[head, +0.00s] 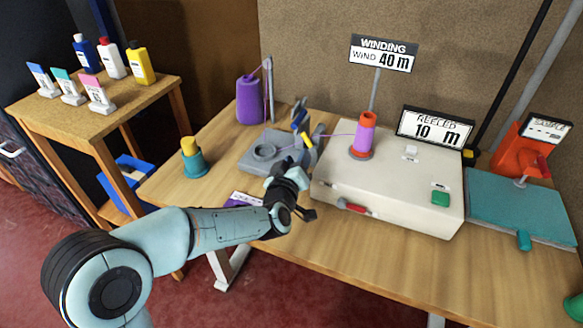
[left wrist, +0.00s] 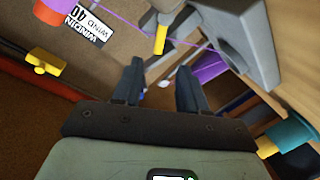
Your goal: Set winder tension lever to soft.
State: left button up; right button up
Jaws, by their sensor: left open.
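The winder is a cream box (head: 388,190) on the wooden table, with an orange and purple bobbin (head: 366,136) on top. Left of it is a grey thread unit (head: 264,151) with a yellow-tipped lever (head: 307,137); a purple thread runs from it to the bobbin. My left gripper (head: 299,153) is beside this unit, partly blending with it. In the left wrist view its fingers (left wrist: 160,88) are open and empty; the yellow lever (left wrist: 161,38) shows beyond them, apart. A small red lever (head: 354,207) is on the box's front. My right gripper is not in view.
A purple cone (head: 249,100) stands behind the grey unit, and a teal cup with a yellow top (head: 194,158) is left of it. A purple card (head: 244,199) lies partly behind my arm. Bare table lies in front.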

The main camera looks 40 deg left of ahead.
pick_arm(q)
jog(key=shift+v, duration=2.15)
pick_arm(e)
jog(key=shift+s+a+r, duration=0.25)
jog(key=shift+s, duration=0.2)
